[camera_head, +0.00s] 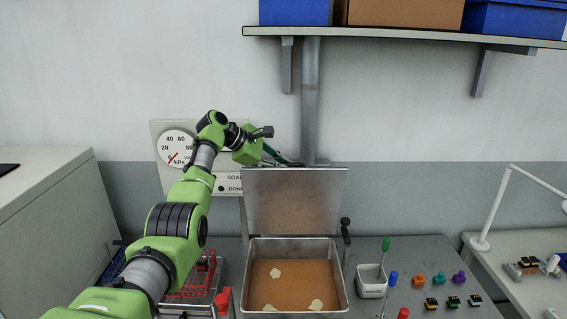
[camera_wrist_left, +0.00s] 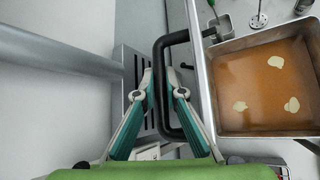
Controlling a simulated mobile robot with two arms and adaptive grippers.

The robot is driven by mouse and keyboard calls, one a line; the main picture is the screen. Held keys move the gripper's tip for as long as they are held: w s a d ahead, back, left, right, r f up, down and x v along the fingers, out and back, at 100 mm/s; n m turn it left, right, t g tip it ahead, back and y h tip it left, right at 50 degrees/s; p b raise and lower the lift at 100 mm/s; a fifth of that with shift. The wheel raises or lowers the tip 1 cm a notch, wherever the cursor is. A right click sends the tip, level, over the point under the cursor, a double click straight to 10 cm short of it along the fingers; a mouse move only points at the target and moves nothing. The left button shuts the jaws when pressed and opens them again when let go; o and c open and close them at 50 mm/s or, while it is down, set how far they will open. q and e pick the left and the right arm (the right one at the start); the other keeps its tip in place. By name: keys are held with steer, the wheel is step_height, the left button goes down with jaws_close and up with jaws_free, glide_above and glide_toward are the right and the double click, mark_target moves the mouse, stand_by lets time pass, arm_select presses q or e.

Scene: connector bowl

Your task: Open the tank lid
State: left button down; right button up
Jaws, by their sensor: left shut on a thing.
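The tank (camera_head: 342,290) is an open metal box holding orange-brown liquid with pale pieces; it also shows in the left wrist view (camera_wrist_left: 211,95). Its grey metal lid (camera_head: 294,200) stands raised, about upright, at the tank's back edge. In the left wrist view the lid (camera_wrist_left: 201,75) is seen nearly edge-on, with a black bar handle (camera_wrist_left: 178,38) on its outer side. My left gripper (camera_wrist_left: 160,82) is shut on this handle, one finger on each side of the bar. In the head view the gripper (camera_head: 290,162) is partly hidden behind the lid's top edge. My right gripper is not in view.
A gauge panel (camera_head: 173,149) and a vertical pipe (camera_head: 311,100) are behind the lid. A red rack (camera_head: 200,280) stands left of the tank. A white cup (camera_head: 371,284), screwdrivers and small coloured connectors (camera_head: 438,279) lie to its right. A shelf (camera_head: 400,37) hangs above.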

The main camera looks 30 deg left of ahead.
arm_select(q)
steer(key=shift+w+a+r, duration=0.2)
steer(key=shift+w+r, duration=0.15)
steer(key=shift+r, duration=0.15)
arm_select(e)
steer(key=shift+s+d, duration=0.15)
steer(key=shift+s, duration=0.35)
arm_select(q)
steer(key=c, duration=2.1)
jaws_free()
steer(key=shift+c, duration=0.2)
steer(key=shift+o, duration=0.3)
steer(key=shift+w+a+f, duration=0.15)
steer(key=shift+w+f, duration=0.15)
steer(key=shift+f, duration=0.15)
steer(key=v, duration=1.1)
steer(key=shift+s+a+r, duration=0.15)
steer(key=shift+s+a, duration=0.05)
steer(key=shift+s, duration=0.15)
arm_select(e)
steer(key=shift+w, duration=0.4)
